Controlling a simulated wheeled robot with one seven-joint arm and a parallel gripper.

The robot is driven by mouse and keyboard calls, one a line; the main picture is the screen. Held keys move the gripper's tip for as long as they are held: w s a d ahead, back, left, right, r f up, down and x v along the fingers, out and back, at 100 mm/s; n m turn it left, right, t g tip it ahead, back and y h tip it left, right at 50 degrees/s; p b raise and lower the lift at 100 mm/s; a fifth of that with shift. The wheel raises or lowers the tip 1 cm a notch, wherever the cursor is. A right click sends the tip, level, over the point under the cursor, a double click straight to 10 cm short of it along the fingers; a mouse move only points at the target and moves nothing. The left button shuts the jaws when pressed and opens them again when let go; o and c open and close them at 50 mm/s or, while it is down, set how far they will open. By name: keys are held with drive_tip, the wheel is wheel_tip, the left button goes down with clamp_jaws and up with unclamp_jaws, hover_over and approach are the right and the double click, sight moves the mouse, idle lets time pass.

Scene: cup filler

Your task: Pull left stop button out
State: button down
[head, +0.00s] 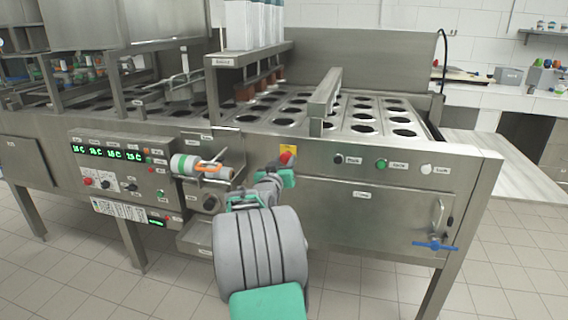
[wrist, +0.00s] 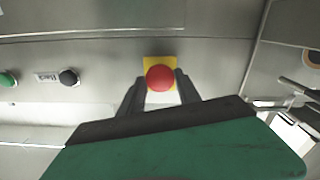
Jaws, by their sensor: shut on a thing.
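The red stop button (wrist: 160,78) sits on a yellow square plate on the machine's steel front. In the head view the red stop button (head: 287,157) shows just above my gripper (head: 286,168), on its yellow plate. In the wrist view my gripper (wrist: 160,88) has one dark finger on each side of the red button, closed on it. The fingertips are close to the panel. The contact between fingers and button is partly hidden.
A black button (head: 338,159), a green button (head: 381,163) and a white button (head: 426,169) are to the right on the front. A label roll (head: 186,165) juts out to the left. A blue valve handle (head: 435,245) is at lower right. Open floor lies in front.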

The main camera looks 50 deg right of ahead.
idle(0.4)
drive_tip(key=shift+s+a+f+b, duration=0.15)
drive_tip(key=shift+a+f+b, duration=0.15)
drive_tip(key=shift+b, duration=0.4)
drive_tip(key=shift+a+r, duration=0.1)
drive_tip(key=c, duration=0.8)
unclamp_jaws()
drive_tip(key=shift+s+a+r, duration=0.1)
drive_tip(key=shift+r, duration=0.05)
drive_tip(key=shift+c, duration=0.2)
drive_tip(key=shift+a, duration=0.1)
drive_tip(key=v, duration=0.7)
drive_tip(key=shift+s+a+p, duration=0.2)
drive_tip(key=shift+a+p, duration=0.1)
